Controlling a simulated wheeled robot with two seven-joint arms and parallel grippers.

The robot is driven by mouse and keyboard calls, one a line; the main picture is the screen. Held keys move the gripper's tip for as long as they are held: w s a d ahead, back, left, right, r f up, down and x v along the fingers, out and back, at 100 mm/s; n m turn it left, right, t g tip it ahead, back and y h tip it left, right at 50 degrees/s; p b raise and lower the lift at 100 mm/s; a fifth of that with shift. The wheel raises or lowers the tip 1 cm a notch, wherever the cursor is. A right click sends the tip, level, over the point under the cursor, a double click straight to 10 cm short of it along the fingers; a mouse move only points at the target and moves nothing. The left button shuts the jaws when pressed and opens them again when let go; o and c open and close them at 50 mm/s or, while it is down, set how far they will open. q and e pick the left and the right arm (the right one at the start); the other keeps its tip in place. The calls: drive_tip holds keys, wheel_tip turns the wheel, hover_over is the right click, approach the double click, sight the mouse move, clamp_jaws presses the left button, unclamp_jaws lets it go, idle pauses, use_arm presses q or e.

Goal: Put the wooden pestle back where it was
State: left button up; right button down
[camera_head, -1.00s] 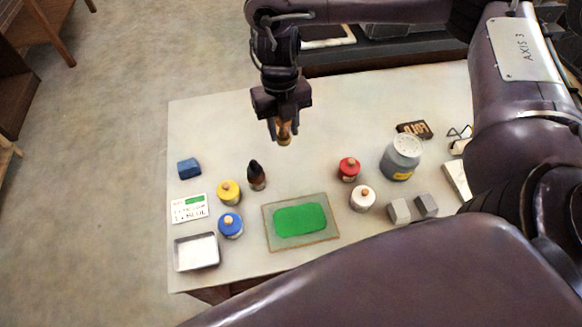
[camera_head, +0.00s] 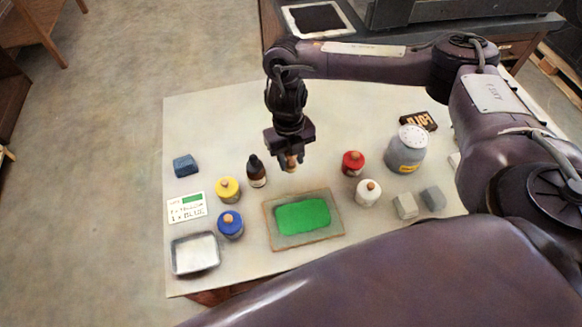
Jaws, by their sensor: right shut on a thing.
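My right gripper (camera_head: 290,160) is shut on the wooden pestle (camera_head: 291,165). Only the pestle's lower part shows below the fingers, and it hangs over the table behind the green patch. I cannot tell whether its end touches the tabletop. A framed slab (camera_head: 268,224) with a green patch (camera_head: 302,216) lies just in front of it, at the table's front middle. A dark bottle (camera_head: 256,172) stands close to the left of the pestle. My left gripper does not show.
Yellow (camera_head: 227,188) and blue (camera_head: 229,224) jars, a card (camera_head: 187,207), a blue block (camera_head: 185,166) and a metal tray (camera_head: 174,262) are at the left. Red (camera_head: 352,163) and white (camera_head: 367,192) jars, a grey canister (camera_head: 406,150) and grey blocks (camera_head: 405,205) stand at the right. The back left tabletop (camera_head: 215,115) is clear.

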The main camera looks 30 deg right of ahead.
sight(291, 165)
wheel_tip(291, 165, down, 4)
drive_tip(key=shift+r+b, duration=0.25)
drive_tip(key=shift+b, duration=0.25)
drive_tip(key=shift+f, duration=0.25)
drive_tip(key=shift+f, duration=0.1)
drive_tip(key=shift+f, duration=0.15)
drive_tip(key=c, duration=1)
unclamp_jaws()
drive_tip(key=shift+r, duration=0.6)
drive_tip(key=r, duration=0.3)
drive_tip(key=w+r+p, duration=0.1)
drive_tip(key=r, duration=0.3)
drive_tip(key=r+p, duration=0.1)
drive_tip(key=r, duration=0.3)
drive_tip(key=shift+w+r, duration=0.15)
